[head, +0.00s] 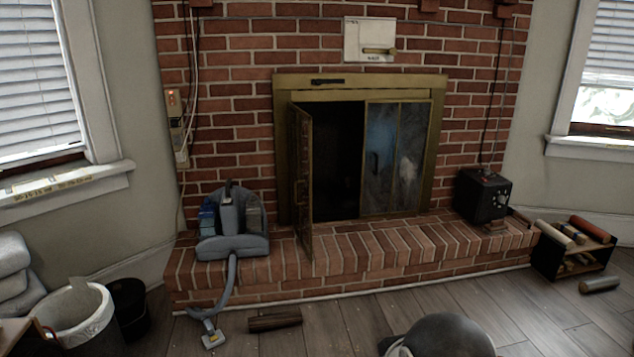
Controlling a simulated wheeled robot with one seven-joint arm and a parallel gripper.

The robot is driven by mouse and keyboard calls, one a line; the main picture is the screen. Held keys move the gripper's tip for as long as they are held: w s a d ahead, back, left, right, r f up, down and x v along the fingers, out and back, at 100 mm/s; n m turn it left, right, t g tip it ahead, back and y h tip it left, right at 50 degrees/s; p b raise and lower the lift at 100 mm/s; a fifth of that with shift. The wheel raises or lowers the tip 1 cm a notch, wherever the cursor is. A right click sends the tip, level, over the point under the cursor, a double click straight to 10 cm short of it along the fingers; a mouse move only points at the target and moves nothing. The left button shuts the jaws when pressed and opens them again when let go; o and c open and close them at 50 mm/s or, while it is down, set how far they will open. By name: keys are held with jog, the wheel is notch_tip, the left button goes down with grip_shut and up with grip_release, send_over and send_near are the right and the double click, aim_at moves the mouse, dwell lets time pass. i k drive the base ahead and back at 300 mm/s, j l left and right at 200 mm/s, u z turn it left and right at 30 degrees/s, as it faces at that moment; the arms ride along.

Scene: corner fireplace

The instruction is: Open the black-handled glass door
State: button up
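The brass-framed fireplace (437,150) is set in a red brick wall. Its right glass door (398,150) is shut, flush in the frame, with a dark handle (373,162) near its left edge. The left door (302,175) is swung outward over the hearth and shows nearly edge-on; any handle on it cannot be made out. The opening behind it (338,155) is dark. My gripper is not in view, and a rounded dark grey shape at the bottom edge seems to be part of my own body.
The raised brick hearth (400,245) runs in front. A grey-blue vacuum-like device (232,230) stands on its left, a black box (484,195) on its right. A log (275,321) lies on the floor. A rack (574,250) stands right, a white-lined bin (80,318) left. Floor before the hearth is mostly clear.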

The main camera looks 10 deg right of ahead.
aim_at(382, 133)
jog(key=i+l, duration=0.1)
jog(key=l, duration=0.7)
jog(key=i+l+u, duration=0.15)
jog(key=i+l, duration=0.3)
jog(key=i+l+u, duration=0.2)
jog(key=i+l, duration=0.2)
jog(key=l, duration=0.25)
jog(key=i+l+u, duration=0.1)
jog(key=i+l, duration=0.25)
jog(key=i, duration=0.2)
jog(key=i+l+u, duration=0.1)
jog(key=i+l, duration=0.3)
jog(key=i, duration=0.15)
